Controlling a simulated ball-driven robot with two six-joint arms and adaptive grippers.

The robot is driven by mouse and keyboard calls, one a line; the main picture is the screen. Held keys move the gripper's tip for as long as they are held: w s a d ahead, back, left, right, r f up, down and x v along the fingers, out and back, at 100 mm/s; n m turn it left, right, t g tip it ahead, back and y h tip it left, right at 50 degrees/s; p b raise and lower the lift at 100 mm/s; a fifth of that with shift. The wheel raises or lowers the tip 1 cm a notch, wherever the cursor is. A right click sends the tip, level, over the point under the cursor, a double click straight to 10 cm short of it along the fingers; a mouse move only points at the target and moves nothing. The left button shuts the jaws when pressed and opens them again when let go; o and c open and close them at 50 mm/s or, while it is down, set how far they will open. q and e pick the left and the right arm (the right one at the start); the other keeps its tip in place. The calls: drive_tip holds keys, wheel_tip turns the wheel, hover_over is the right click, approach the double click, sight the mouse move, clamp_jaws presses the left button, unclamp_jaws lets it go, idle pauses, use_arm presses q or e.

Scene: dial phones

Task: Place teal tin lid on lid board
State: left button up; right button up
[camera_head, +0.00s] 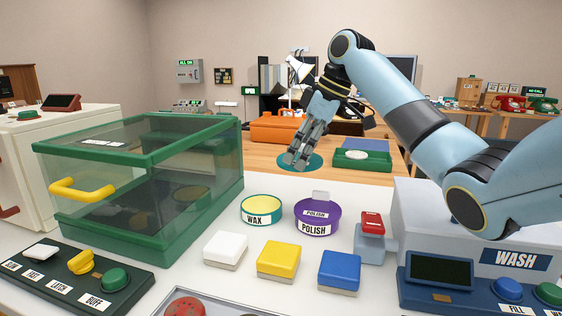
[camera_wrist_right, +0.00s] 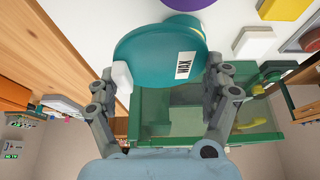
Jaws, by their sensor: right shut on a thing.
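The teal tin lid (camera_head: 314,163) is a round disc at my right gripper (camera_head: 296,160), raised beyond the white counter in the head view. In the right wrist view the lid (camera_wrist_right: 150,62) has a WAX label and a white tab (camera_wrist_right: 121,76) at its edge. My right gripper (camera_wrist_right: 161,85) is shut on the lid, a finger on either side. A green board or shallow tray (camera_head: 350,163) on the wooden table, right of the gripper, bears a pale round thing; I cannot tell for sure that it is the lid board. My left gripper is not in view.
An open wax tin (camera_head: 261,213) and a purple polish tin (camera_head: 317,221) stand on the white counter. A green glass-sided box (camera_head: 140,180) is at left, a grey wash unit (camera_head: 430,215) at right. White, yellow and blue blocks stand in front.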

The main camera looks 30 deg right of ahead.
sight(314, 157)
drive_tip(key=shift+s+d+r, duration=0.3)
drive_tip(key=shift+d+r, duration=0.15)
drive_tip(key=shift+d, duration=0.25)
drive_tip(key=shift+s+d+r, duration=0.25)
drive_tip(key=shift+d+r, duration=0.15)
drive_tip(key=shift+d, duration=0.3)
drive_tip(key=shift+w+r, duration=0.1)
drive_tip(key=shift+w, duration=0.05)
